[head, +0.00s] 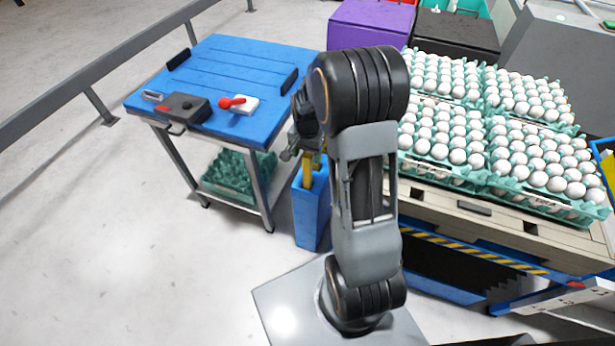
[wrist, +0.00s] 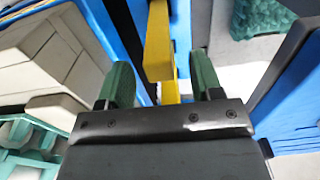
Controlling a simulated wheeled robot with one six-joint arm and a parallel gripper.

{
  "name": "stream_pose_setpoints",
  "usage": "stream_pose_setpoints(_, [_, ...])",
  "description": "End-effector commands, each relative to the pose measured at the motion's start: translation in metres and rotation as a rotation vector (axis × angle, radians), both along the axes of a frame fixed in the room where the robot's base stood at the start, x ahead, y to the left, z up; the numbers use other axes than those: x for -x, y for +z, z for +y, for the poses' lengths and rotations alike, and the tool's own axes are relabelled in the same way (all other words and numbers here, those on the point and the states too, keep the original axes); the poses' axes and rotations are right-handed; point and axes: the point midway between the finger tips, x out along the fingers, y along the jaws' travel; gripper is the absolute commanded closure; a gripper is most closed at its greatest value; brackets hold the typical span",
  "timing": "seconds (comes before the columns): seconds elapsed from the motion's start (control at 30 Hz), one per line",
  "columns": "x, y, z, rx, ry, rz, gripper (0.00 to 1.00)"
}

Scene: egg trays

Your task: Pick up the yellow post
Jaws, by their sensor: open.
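The yellow post (head: 309,168) stands in the blue box (head: 309,215) between the blue table and the egg trays. In the wrist view the yellow post (wrist: 158,45) comes in from the top and lies between the two green fingers of my gripper (wrist: 162,88). The fingers are apart, with a gap on each side of the post. In the head view my gripper (head: 301,150) is right above the box at the post's upper part, partly hidden by my arm.
A blue table (head: 230,75) with a black box (head: 182,107) and a red-handled item (head: 238,103) is to the left. Several egg trays (head: 505,180) full of white eggs sit on a pallet to the right. A purple box (head: 368,25) is behind.

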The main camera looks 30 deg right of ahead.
Motion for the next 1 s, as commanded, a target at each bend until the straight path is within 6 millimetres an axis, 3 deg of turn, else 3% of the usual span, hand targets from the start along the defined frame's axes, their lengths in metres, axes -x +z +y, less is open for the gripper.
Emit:
stream_pose_setpoints(0.2, [0.002,-0.029,-0.001,-0.001,0.000,0.003,0.40])
stream_pose_setpoints(0.57, [0.001,-0.035,-0.001,0.000,0.000,0.000,0.40])
stream_pose_setpoints(1.0, [0.001,-0.034,-0.001,0.000,0.000,0.000,0.82])
